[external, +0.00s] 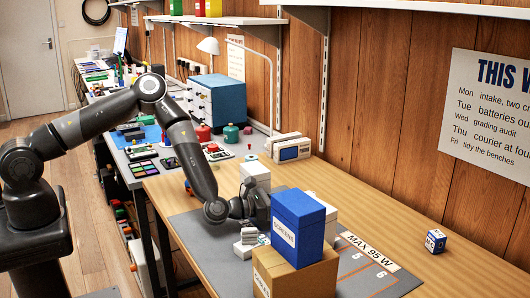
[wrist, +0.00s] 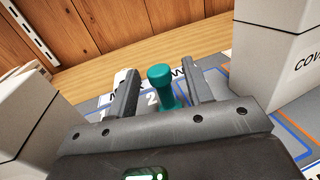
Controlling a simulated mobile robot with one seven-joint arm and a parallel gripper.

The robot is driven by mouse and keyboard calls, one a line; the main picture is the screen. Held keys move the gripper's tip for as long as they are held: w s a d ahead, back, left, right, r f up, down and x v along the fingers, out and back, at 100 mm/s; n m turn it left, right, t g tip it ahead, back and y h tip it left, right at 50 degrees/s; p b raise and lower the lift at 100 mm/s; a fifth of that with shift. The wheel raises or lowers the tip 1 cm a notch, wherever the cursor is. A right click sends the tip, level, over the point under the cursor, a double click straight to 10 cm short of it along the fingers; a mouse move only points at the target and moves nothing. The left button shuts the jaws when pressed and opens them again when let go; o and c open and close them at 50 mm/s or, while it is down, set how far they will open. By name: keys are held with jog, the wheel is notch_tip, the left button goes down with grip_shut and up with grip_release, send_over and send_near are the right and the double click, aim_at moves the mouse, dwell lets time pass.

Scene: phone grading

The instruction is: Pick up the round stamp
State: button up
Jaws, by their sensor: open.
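A teal stamp (wrist: 163,88) with a rounded knob on its handle stands upright on the mat in the wrist view. My gripper (wrist: 158,80) is open, with one finger to the left of the stamp's handle and one to the right. Gaps show on both sides, and nothing is held. The stamp's foot is partly hidden by my gripper body. In the external view my gripper (external: 256,206) is low over the grey mat (external: 196,230), behind the blue SCREENS box (external: 298,226). The fingertips and this stamp are hidden there.
A white box (wrist: 272,52) stands close on the right in the wrist view, and another white box (wrist: 32,112) on the left. A cardboard box (external: 295,274) stands at the mat's front. Teal (external: 231,132) and red (external: 203,132) items stand farther back. The mat's right part is clear.

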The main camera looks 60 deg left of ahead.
jog(key=shift+w+d, duration=0.15)
jog(key=shift+w, duration=0.45)
jog(key=shift+c, duration=0.5)
grip_shut()
